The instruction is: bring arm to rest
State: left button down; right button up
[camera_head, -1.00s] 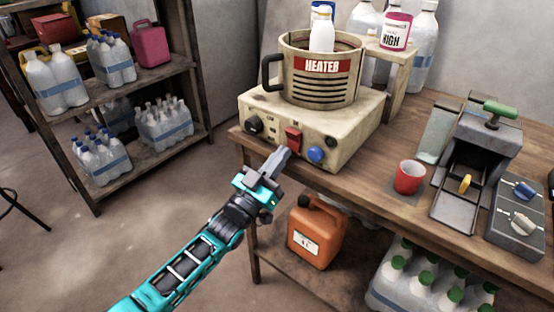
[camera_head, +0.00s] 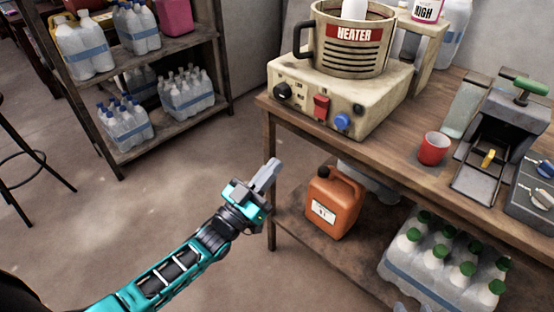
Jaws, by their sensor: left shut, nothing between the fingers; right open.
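My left gripper (camera_head: 267,172) is at the end of the teal arm that comes in from the lower left. Its grey fingers are shut with nothing between them. It is in the air in front of the bench's left leg, below the heater unit (camera_head: 332,108) and apart from it. The heater unit has a red switch (camera_head: 321,106) and a blue knob (camera_head: 342,121) on its front. My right gripper (camera_head: 408,307) shows only as grey fingertips at the bottom edge, open, below the bottle pack; the rest is out of frame.
An orange jerrycan (camera_head: 334,204) and a pack of green-capped bottles (camera_head: 440,262) stand on the bench's lower shelf. A red cup (camera_head: 433,148) is on the wooden bench (camera_head: 395,152). A shelf rack (camera_head: 166,136) with bottle packs stands at the back left.

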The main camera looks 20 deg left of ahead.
jog(key=shift+s+a+r, duration=0.1)
dwell(0.4)
pick_arm(q)
jog(key=s+d+f+g+y+p, duration=0.1)
jog(key=s+f+g+y+p, duration=0.2)
jog(key=s+g, duration=0.2)
jog(key=s+d+f+n+g+y+p, duration=0.1)
jog(key=s+f+g+y+p, duration=0.1)
jog(key=s, duration=0.9)
jog(key=f+g+p, duration=0.1)
jog(key=g+p, duration=0.1)
jog(key=g, duration=0.1)
jog(key=shift+s+f+g+y+p, duration=0.3)
jog(key=shift+s+f+y, duration=0.05)
jog(key=shift+y, duration=0.05)
pick_arm(e)
jog(key=shift+h, duration=0.4)
jog(key=d+r, duration=0.1)
jog(key=s+d+r, duration=0.1)
jog(key=r, duration=0.1)
jog(key=shift+s+d+r, duration=0.2)
jog(key=shift+d+r, duration=0.1)
